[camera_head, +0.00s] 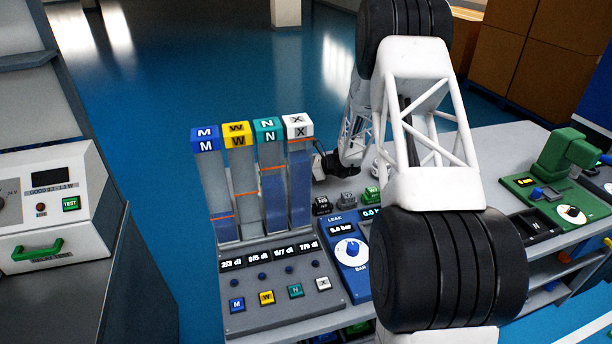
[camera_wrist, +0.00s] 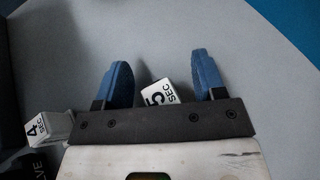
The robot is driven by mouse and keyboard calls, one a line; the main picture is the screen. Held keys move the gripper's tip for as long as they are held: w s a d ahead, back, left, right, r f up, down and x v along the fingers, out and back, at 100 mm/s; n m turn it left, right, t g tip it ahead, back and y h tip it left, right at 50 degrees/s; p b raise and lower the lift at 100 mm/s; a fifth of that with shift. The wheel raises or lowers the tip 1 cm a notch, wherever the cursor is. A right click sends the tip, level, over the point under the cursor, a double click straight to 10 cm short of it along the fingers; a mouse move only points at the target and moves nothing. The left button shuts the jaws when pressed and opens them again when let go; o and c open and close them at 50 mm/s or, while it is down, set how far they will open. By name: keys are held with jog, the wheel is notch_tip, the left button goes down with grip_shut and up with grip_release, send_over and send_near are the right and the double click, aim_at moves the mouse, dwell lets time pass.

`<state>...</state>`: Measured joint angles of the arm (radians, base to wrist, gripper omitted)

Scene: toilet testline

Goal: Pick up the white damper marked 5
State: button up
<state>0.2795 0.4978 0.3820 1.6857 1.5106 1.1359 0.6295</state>
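The white damper marked 5 (camera_wrist: 159,94), with "SEC" on its top face, lies between the two fingers in the wrist view. My gripper (camera_wrist: 163,78) is open, with blue fingertips on either side of the damper. A gap shows between the damper and the left finger; a smaller gap shows on the right. The damper's lower part is hidden by the gripper's dark crossbar. A white damper marked 4 (camera_wrist: 40,129) stands to the left, outside the fingers. In the head view my arm covers the spot where the gripper works.
In the head view, columns topped M, W, N and X stand on a grey panel (camera_head: 284,311). A blue LEAK device (camera_head: 350,270) sits beside it. A green fixture (camera_head: 563,185) stands at right. The grey tabletop (camera_wrist: 185,35) beyond the fingers is clear.

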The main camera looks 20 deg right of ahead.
grip_shut()
jog(key=shift+r, duration=0.15)
notch_tip(320, 180, up, 10)
dwell(0.9)
dwell(0.4)
